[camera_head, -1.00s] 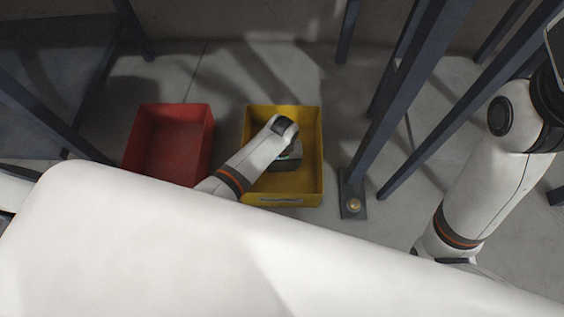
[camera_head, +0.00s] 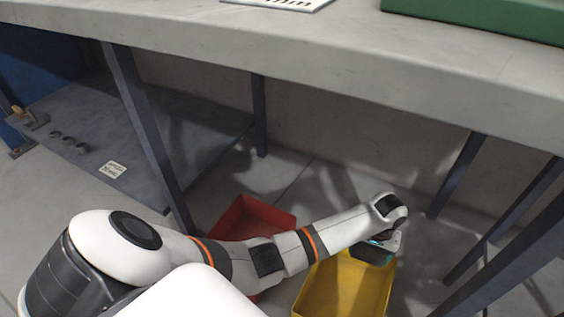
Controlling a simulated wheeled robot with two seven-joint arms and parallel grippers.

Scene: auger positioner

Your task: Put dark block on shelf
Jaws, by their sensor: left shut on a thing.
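My left gripper (camera_head: 386,246) hangs over the far end of the yellow bin, with my left arm reaching in from the left. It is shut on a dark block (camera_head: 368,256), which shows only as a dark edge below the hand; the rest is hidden. A low grey shelf (camera_head: 150,150) stands at the left under the workbench level, with a small label and several small dark round parts on it. It is far from my left gripper. My right gripper is out of view.
The yellow bin (camera_head: 318,297) stands on the floor below the gripper. A red bin (camera_head: 262,213) is left of it, partly behind my arm. The workbench top (camera_head: 330,50) overhangs the scene, with dark legs (camera_head: 145,135) between the bins and the shelf.

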